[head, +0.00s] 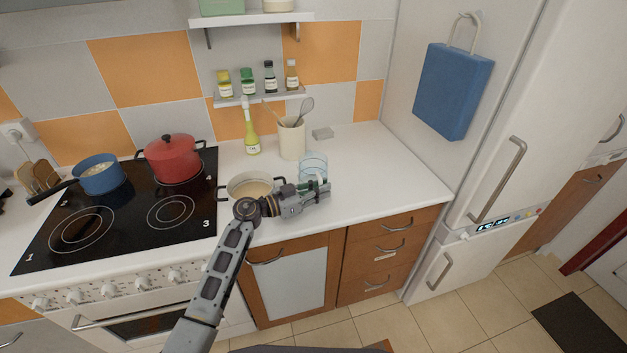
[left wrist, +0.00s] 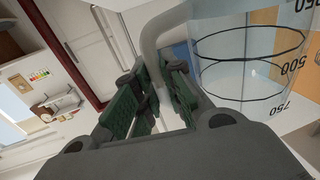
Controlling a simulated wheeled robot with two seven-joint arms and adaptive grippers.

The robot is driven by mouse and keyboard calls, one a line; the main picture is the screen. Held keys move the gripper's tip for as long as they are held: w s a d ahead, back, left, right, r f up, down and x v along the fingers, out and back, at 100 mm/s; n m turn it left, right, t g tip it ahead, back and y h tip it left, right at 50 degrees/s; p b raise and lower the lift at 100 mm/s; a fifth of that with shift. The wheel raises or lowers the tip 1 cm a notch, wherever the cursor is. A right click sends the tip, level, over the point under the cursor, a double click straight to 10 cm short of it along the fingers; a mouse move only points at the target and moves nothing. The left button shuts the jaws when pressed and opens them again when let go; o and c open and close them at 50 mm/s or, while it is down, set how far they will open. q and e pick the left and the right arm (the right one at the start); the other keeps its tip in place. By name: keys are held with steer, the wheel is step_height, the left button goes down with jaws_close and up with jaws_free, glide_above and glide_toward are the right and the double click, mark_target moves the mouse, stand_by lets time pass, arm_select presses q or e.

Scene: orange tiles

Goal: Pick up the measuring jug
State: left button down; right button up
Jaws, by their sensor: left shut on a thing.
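The measuring jug (head: 313,164) is a clear jug on the white worktop, right of the pot with light contents (head: 250,186). In the left wrist view the jug (left wrist: 250,60) shows dark ring marks and the numbers 500 and 750, with a pale handle (left wrist: 150,45) on its left. My left gripper (head: 318,187) is at the near side of the jug. Its green-padded fingers (left wrist: 155,90) are shut on the handle. In the head view the gripper covers the lower part of the jug. My right gripper is in neither view.
A utensil holder (head: 292,138) and a yellow-green bottle (head: 250,130) stand behind the jug. A black hob (head: 120,215) with a red pot (head: 173,160) and a blue pan (head: 98,176) is on the left. The worktop right of the jug (head: 390,175) is clear.

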arm_select(q)
steer(key=shift+r, duration=0.1)
stand_by(0.3)
steer(key=shift+r, duration=0.85)
step_height(320, 180, up, 8)
steer(key=shift+f+p, duration=0.2)
steer(key=shift+p, duration=0.55)
steer(key=shift+r, duration=0.3)
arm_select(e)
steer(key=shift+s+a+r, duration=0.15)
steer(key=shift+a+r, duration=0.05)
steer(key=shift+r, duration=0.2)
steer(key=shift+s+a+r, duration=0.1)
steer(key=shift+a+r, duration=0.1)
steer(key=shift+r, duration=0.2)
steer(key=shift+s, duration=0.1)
